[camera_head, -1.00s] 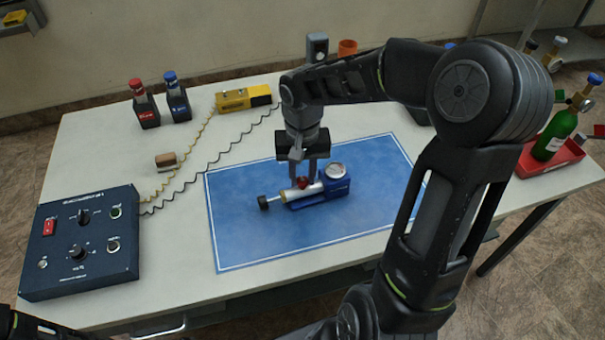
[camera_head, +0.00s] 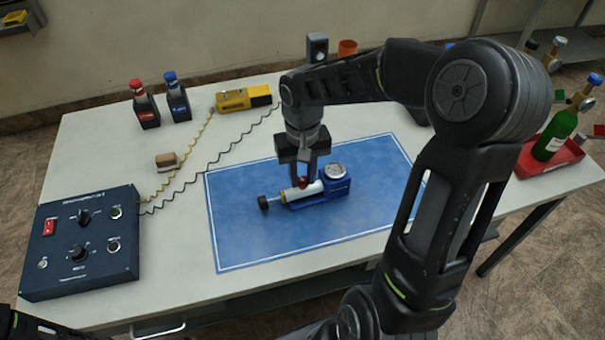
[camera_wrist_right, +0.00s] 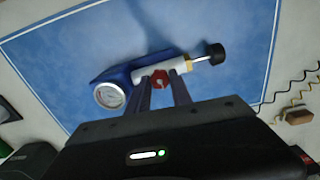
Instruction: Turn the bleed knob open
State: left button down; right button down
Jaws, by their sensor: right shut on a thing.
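The red bleed knob (camera_wrist_right: 160,79) sits on the white barrel of the hand pump (camera_head: 318,192). The pump has a blue body, a round gauge (camera_head: 334,171) and a black handle end (camera_head: 263,202), and it lies on the blue mat (camera_head: 245,245). My right gripper (camera_head: 304,180) points down over the pump with its fingers shut on the red knob. In the right wrist view the fingers (camera_wrist_right: 162,88) stand on either side of the knob, which partly shows between them. Only a dark part of my left arm shows at the lower left corner of the head view; its gripper is out of sight.
A dark control box (camera_head: 82,245) stands at the left, with coiled cords to a yellow device (camera_head: 243,97). Red-capped and blue-capped bottles (camera_head: 177,98) stand behind. A brown block (camera_head: 167,160) lies mid-left. A red tray (camera_head: 552,158) with a green cylinder is at right. The front mat is clear.

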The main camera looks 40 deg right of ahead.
aim_at(302, 180)
jog(key=n, duration=0.6)
jog(key=shift+r+p, duration=0.1)
jog(key=shift+p, duration=0.2)
jog(key=n+p, duration=0.1)
jog(key=n, duration=0.4)
jog(key=shift+n, duration=0.3)
jog(key=n+p, duration=0.1)
jog(key=n, duration=0.4)
jog(key=n+p, duration=0.2)
jog(key=n, duration=0.3)
jog(key=shift+n, duration=0.3)
jog(key=c, duration=1.1)
grip_release()
jog(key=shift+c, duration=0.2)
jog(key=shift+r+b, duration=0.45)
jog(key=shift+r, duration=3.4)
